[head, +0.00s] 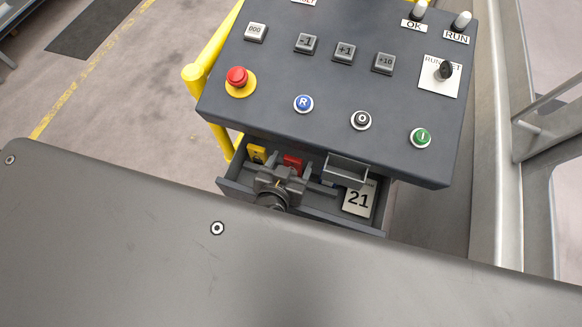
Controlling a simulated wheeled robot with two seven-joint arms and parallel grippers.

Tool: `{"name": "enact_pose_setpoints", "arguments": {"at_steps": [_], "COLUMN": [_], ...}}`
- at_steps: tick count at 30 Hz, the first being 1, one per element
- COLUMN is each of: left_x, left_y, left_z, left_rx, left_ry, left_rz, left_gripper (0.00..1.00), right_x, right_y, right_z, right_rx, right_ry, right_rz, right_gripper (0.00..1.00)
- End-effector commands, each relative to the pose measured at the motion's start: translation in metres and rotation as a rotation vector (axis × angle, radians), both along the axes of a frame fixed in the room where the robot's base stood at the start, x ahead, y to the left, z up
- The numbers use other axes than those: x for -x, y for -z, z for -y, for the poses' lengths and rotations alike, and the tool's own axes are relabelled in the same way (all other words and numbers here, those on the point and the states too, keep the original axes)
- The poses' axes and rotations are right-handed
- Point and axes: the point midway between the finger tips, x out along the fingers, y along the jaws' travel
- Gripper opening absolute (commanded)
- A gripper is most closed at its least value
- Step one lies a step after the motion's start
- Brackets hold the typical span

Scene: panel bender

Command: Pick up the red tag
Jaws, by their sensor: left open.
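The red tag (293,162) lies in the open drawer (232,188) under the control panel, and only part of it shows. My left gripper (284,168) is over the drawer, with its fingers apart around where the red tag shows. I cannot tell whether the fingers touch it. The gripper body hides the near part of the tag and some of the drawer floor. My right gripper is not in view.
A yellow tag (257,153) lies left of the red one. A grey bin (346,170) and a plate marked 21 (357,201) are at the drawer's right. The control panel (330,85) overhangs the drawer's back. A yellow rail (208,75) stands at left.

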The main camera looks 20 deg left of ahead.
Motion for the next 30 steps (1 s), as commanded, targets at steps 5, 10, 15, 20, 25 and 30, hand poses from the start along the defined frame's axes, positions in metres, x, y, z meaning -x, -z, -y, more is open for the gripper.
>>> {"name": "enact_pose_setpoints", "arguments": {"at_steps": [5, 10, 15, 20, 25, 30], "left_x": [0.0002, 0.0003, 0.0004, 0.0004, 0.0004, 0.0004], "left_y": [-0.0008, -0.0007, -0.0007, -0.0008, -0.0012, -0.0072], "left_z": [0.0, -0.0001, -0.0002, -0.0003, -0.0002, -0.0001], "left_rx": [0.0, 0.0, 0.0, 0.0, 0.0, 0.0], "left_ry": [0.0, -0.001, -0.001, -0.001, -0.001, -0.001], "left_rz": [0.0, 0.0, 0.0, 0.0, 0.0, 0.0], "left_gripper": [0.68, 0.46, 0.24, 0.11, 0.11, 0.11], "right_x": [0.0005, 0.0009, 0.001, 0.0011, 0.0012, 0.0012], "right_y": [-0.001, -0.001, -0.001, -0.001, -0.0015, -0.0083], "right_z": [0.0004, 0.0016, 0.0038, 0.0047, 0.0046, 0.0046], "right_rx": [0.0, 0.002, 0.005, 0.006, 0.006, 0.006], "right_ry": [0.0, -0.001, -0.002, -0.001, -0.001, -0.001], "right_rz": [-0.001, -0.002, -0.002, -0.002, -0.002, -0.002], "right_gripper": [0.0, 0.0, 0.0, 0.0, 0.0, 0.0]}}
